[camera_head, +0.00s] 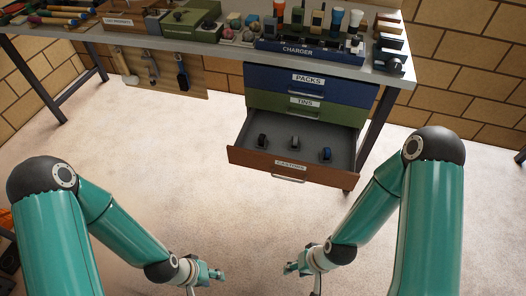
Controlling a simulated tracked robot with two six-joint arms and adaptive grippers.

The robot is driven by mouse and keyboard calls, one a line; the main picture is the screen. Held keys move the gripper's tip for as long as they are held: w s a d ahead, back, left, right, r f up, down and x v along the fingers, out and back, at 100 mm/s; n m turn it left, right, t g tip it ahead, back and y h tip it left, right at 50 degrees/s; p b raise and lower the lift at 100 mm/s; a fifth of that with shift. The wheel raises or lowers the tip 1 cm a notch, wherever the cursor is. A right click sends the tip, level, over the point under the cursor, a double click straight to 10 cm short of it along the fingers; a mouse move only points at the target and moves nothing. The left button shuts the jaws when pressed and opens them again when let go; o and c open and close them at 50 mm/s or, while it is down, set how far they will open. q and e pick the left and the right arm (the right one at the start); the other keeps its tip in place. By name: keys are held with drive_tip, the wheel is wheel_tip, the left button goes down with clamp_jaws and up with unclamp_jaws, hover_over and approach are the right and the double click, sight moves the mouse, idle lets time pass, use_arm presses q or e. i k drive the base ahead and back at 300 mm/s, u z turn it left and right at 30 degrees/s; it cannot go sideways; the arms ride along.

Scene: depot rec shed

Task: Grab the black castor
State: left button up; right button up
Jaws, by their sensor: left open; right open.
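The black castor (262,141) sits in the open bottom drawer (258,161), labelled CASTORS, on its left side. A grey castor (294,141) is in the middle of the drawer and a dark blue castor (325,154) is at the right. My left gripper (220,275) and my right gripper (290,268) are low at the bottom of the view, in front of the drawer and apart from it. Both are open, and I see nothing between their fingers. They point toward each other.
Two closed drawers, PACKS (308,79) and TINS (303,101), sit above the open one. The bench (230,48) carries a charger (300,51), boxes and several tools. Tools hang from a board (200,80). The floor (150,170) before the drawer is clear.

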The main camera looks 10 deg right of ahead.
sight(262, 140)
drive_tip(key=z, duration=1.35)
drive_tip(key=k, duration=0.1)
drive_tip(key=z, duration=0.45)
drive_tip(key=i, duration=1.55)
drive_tip(key=z, duration=1.45)
drive_tip(key=i, duration=0.15)
drive_tip(key=u, duration=4.5)
drive_tip(key=i, duration=0.8)
drive_tip(key=u, duration=0.1)
